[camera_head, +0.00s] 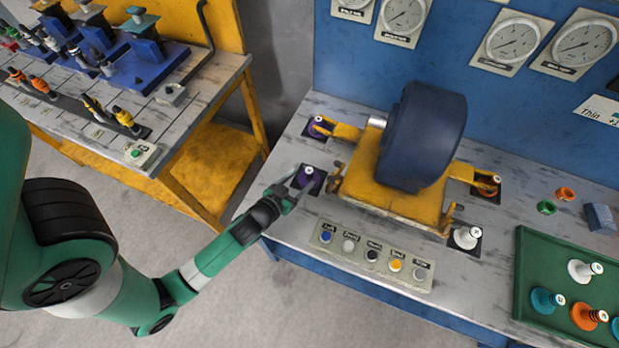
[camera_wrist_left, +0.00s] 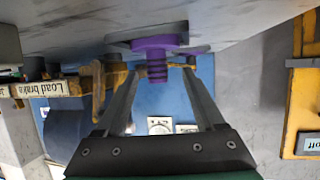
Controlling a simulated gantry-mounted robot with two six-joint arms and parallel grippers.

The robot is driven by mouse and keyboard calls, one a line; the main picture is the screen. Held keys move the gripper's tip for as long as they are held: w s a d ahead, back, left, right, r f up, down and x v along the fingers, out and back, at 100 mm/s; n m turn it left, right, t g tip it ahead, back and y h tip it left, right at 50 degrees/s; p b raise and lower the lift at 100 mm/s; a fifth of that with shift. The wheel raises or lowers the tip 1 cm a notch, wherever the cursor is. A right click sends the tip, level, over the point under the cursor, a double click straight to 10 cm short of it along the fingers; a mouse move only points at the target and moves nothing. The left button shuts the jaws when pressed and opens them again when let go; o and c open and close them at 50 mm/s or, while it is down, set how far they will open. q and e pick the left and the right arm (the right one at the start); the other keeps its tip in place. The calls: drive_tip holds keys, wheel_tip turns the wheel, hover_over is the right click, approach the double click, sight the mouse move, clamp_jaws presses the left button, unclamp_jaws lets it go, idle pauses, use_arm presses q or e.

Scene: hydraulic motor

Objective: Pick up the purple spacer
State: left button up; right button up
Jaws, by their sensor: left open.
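A purple spacer (camera_head: 308,180) with a pale top sits on a dark pad at the left front corner of the yellow motor stand. My left gripper (camera_head: 293,188) is open, with its fingertips close beside the spacer. In the left wrist view, which appears upside down, the purple spacer (camera_wrist_left: 156,60) shows a wide flange and a ribbed shaft. It lies between the lines of the two open fingers (camera_wrist_left: 160,82), near their tips. I cannot tell whether the fingers touch it. A second, smaller-looking purple part (camera_head: 318,127) sits on another dark pad farther back. My right gripper is not in view.
A dark blue motor (camera_head: 424,135) on a yellow stand (camera_head: 385,195) is just right of the spacer. A button panel (camera_head: 372,256) lies in front. A green tray (camera_head: 525,285) with several coloured spacers stands at right. A white spacer (camera_head: 466,237) is near the stand's right front corner.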

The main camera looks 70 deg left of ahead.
sight(314, 168)
use_arm(q)
drive_tip(key=x, duration=0.2)
drive_tip(key=shift+w+a, duration=0.3)
drive_tip(key=b+x, duration=0.1)
drive_tip(key=x, duration=0.1)
drive_tip(key=b+x, duration=0.1)
drive_tip(key=x, duration=0.1)
drive_tip(key=shift+w+d+r, duration=0.1)
drive_tip(key=shift+w, duration=0.25)
drive_tip(key=shift+w+a, duration=0.25)
drive_tip(key=shift+w, duration=0.1)
drive_tip(key=shift+c, duration=0.3)
clamp_jaws()
